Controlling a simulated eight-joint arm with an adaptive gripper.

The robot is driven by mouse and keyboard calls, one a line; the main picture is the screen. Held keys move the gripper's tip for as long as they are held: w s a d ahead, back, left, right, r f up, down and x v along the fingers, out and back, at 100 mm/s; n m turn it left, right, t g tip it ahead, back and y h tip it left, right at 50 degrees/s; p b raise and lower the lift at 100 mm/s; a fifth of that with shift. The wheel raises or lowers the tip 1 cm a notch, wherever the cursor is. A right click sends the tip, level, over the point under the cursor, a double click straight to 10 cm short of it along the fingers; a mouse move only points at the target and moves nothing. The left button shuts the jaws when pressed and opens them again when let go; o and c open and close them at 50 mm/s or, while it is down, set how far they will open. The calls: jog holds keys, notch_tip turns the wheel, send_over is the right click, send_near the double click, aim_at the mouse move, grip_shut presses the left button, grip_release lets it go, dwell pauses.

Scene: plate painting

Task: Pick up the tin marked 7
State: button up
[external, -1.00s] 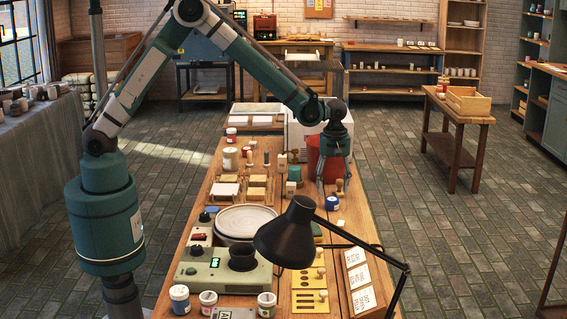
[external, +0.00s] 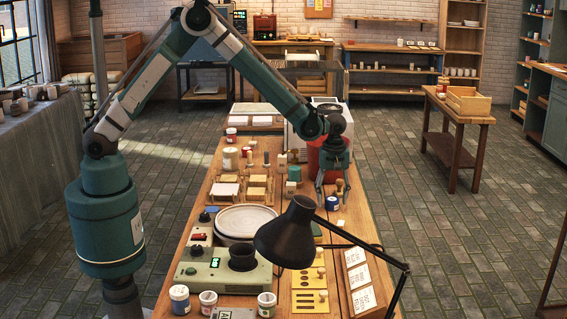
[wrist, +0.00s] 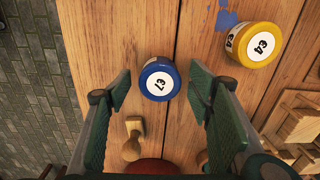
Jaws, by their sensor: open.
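A round tin with a blue rim and white top (wrist: 158,80) lies between my finger pads in the wrist view, on the plank table. Its label is turned in the picture and seems to read E7. The same tin (external: 332,203) stands just below my gripper in the external view. My gripper (wrist: 161,95) is open, with one finger on either side of the tin and gaps on both sides. In the external view my gripper (external: 333,198) points down over the table's right part. A yellow-rimmed tin (wrist: 254,46), label like E4, stands to the upper right in the wrist view.
A wooden-handled stamp (wrist: 130,141) lies close below the tin in the wrist view. A red bucket (external: 318,158) stands behind my gripper. Wooden pieces (wrist: 296,126) lie at right.

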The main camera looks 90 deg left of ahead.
jog(key=shift+f, duration=0.55)
jog(key=c, duration=1)
